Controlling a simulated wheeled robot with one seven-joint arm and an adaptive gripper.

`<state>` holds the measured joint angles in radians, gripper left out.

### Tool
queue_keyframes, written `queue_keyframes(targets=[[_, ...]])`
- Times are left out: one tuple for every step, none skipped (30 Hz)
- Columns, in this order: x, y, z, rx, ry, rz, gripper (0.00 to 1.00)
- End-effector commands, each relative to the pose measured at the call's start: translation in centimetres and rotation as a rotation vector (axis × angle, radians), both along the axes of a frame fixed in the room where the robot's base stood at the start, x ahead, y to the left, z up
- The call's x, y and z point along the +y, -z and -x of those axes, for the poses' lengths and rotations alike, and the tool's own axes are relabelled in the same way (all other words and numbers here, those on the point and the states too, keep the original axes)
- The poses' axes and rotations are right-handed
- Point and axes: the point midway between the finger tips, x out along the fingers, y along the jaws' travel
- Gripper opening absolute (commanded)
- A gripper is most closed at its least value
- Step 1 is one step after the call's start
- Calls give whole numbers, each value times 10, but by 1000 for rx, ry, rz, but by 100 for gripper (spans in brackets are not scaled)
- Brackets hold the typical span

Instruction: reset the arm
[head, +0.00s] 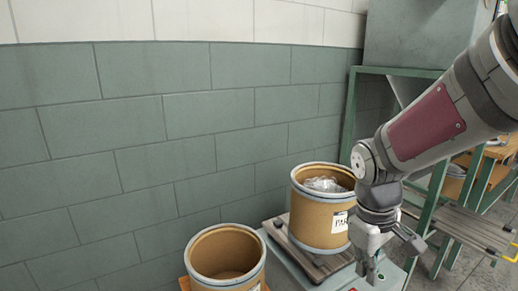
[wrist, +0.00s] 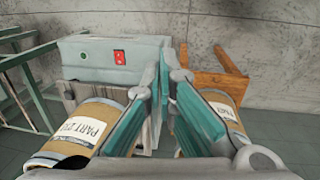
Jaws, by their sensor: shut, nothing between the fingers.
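My arm reaches in from the right of the head view, its maroon link sloping down to the left. My gripper (head: 371,268) points down in front of the labelled drum and seems apart from it. In the wrist view my gripper (wrist: 168,72) shows two teal-padded fingers, shut with nothing between them. The labelled brown drum (head: 313,222) holds clear plastic wrapping and stands on a flat plate on the grey-green bench. A second brown drum (head: 212,272), open and seemingly empty inside, stands to its left.
The grey-green bench (wrist: 118,56) shows green and red buttons on its face in the wrist view. A wooden stand (wrist: 212,80) is beside it. A green frame (head: 350,125) with a grey hopper rises behind the arm. A block wall (head: 130,130) closes off the back.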

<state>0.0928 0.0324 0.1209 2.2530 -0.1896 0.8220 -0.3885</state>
Motion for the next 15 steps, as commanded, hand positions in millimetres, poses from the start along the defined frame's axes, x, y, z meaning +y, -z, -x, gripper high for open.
queue_keyframes(targets=[[0,-16,15,-18,40,0,0],[0,-22,25,-23,66,-3,0],[0,-31,37,-31,101,-6,0],[1,-37,47,-37,126,-9,0],[1,-43,57,-42,151,-13,0],[2,-50,69,-51,186,-21,0],[2,-55,79,-56,209,-26,0],[3,-59,89,-61,236,-32,0],[4,-64,102,-69,268,-42,0],[5,-67,112,-73,290,-49,0],[6,-70,122,-77,313,-57,0],[7,-73,133,-84,341,-68,0],[8,-75,142,-85,363,-76,0],[9,-77,149,-89,380,-83,0],[10,-78,159,-92,402,-93,0]])
